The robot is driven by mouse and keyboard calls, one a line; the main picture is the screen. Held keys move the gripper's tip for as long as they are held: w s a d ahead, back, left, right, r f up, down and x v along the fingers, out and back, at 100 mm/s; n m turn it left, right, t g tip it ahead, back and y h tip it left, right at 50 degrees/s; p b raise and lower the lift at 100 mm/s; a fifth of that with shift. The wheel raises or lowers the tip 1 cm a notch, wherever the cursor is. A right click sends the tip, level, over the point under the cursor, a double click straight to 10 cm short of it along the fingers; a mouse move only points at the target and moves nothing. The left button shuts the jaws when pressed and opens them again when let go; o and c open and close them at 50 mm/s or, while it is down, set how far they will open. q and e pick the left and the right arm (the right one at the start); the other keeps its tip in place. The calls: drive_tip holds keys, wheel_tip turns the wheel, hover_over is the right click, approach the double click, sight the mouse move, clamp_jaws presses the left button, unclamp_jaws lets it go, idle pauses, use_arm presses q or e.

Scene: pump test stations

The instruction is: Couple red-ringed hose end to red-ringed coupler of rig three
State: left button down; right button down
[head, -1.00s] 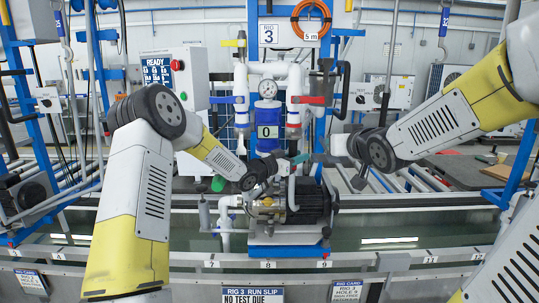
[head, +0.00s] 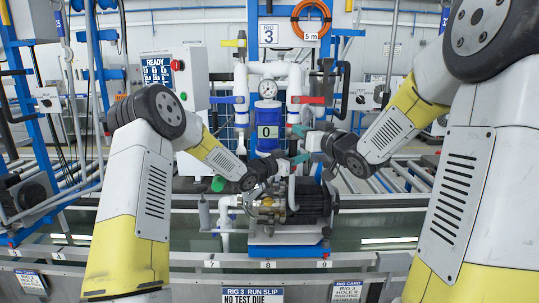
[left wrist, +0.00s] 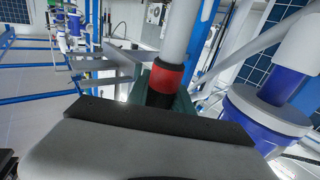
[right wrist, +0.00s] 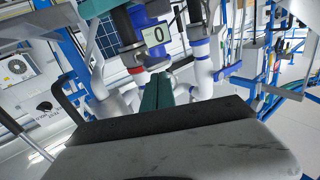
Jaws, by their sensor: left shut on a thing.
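My left gripper (head: 285,162) is shut on the hose end, above the pump. In the left wrist view, the pale hose end with its red ring (left wrist: 165,77) sits between the teal fingers, its dark tip largely hidden. The pale hose (head: 291,190) hangs below the gripper. The rig's coupler pipe (head: 293,116) stands above it. In the right wrist view, a red ring (right wrist: 137,70) shows at the junction of a dark part and the white pipe; I cannot tell whether the hose is seated. My right gripper (head: 303,131) looks shut and empty, its fingers beside this pipe.
The blue meter (head: 267,115) reading 0 stands left of the coupler pipe. A red handle (head: 308,100) juts to its right. The pump (head: 290,208) sits below on a blue base. A control box (head: 185,75) stands at left.

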use_arm(q)
drive_tip(key=shift+r, duration=0.35)
use_arm(e)
drive_tip(key=shift+w+a, duration=0.3)
drive_tip(key=shift+w, duration=0.25)
drive_tip(key=shift+f, duration=0.15)
